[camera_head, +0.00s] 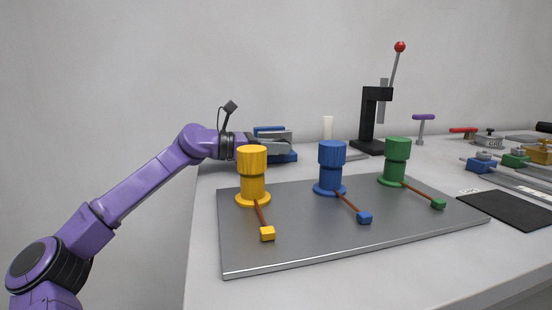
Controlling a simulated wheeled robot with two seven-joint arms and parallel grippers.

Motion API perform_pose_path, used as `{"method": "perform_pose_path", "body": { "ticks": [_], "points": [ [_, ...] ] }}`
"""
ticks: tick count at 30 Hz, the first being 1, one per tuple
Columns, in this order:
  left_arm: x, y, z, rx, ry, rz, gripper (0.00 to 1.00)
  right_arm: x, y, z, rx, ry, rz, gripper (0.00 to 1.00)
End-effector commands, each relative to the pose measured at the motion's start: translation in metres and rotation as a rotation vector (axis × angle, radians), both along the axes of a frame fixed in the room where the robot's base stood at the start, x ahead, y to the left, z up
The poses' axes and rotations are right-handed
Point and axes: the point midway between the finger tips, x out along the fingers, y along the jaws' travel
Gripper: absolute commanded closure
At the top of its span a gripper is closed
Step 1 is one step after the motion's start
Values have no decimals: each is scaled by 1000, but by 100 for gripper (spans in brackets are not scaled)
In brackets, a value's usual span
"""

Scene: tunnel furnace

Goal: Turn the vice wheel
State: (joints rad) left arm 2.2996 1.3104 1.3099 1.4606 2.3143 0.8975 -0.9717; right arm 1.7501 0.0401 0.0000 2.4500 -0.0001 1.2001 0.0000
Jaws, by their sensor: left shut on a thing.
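The vice (277,155), blue with grey metal parts, stands at the back left of the table, behind the yellow cylinder. My purple left arm reaches in from the left, and its left gripper (250,142) is at the left end of the vice. The fingers are small and partly hidden behind the yellow cylinder's top and the vice. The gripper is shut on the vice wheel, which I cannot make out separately. My right gripper is not in view.
A grey metal plate (300,245) carries yellow (252,176), blue (331,167) and green (397,161) cylinders with levers. A black press (369,120) with a red-knobbed lever stands behind. Clamps and a black mat (515,210) lie at right. The table's front left is clear.

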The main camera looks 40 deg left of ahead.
Motion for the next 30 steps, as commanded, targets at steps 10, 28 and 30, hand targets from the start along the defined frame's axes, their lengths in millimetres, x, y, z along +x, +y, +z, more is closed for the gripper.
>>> {"method": "perform_pose_path", "body": {
  "ticks": [10,28,30],
  "points": [
    [0,0,1,-3,-3,1,100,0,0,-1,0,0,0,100],
    [-26,24,6,-5,-5,4,60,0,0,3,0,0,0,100],
    [-40,35,8,-6,-6,4,60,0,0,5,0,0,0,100]
  ]
}}
